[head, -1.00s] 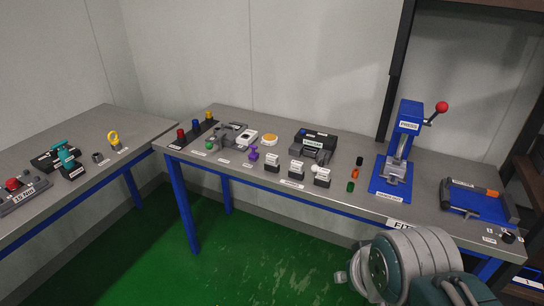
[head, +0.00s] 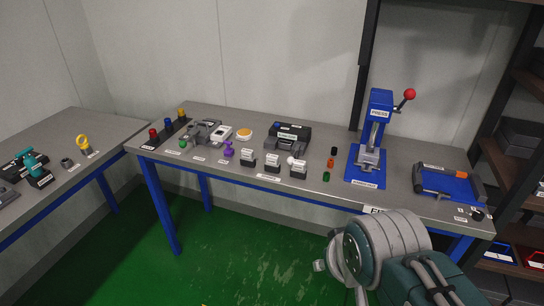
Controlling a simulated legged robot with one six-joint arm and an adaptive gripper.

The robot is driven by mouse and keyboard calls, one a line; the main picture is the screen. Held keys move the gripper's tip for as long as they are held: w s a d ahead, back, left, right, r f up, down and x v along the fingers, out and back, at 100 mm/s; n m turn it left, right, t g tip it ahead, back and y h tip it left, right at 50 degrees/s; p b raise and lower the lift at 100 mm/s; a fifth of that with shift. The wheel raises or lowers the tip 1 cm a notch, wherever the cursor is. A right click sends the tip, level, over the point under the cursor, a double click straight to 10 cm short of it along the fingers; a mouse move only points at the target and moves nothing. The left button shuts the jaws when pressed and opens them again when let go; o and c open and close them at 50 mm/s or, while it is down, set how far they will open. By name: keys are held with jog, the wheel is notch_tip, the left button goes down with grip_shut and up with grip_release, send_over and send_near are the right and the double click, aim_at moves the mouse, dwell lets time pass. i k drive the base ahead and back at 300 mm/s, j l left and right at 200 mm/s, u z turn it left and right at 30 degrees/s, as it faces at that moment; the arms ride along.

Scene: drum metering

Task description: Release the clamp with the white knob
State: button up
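A small white knob (head: 291,160) stands at the middle of the long table, just behind the small labelled blocks. It appears to belong to the grey clamp (head: 283,147) in front of a dark labelled box, but the join is too small to make out. Another grey clamp-like device (head: 207,132) stands farther left, with a green knob (head: 183,143) beside it. My arm is folded at the lower right, well short of the table items. A small grey part at its left side (head: 320,266) may be my gripper; its fingers cannot be made out.
A blue press (head: 377,125) with a red-knobbed lever and a blue tray (head: 450,183) stand to the right of the clamp. Small labelled blocks (head: 272,165), a purple item (head: 228,150) and coloured cylinders (head: 330,164) line the front. Green floor lies open before the table.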

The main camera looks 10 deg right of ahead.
aim_at(290, 161)
jog(key=i+l+u, duration=0.1)
jog(key=i+l, duration=0.2)
jog(key=i, duration=0.2)
jog(key=i+l+u, duration=0.1)
jog(key=i+l, duration=0.25)
jog(key=i, duration=0.15)
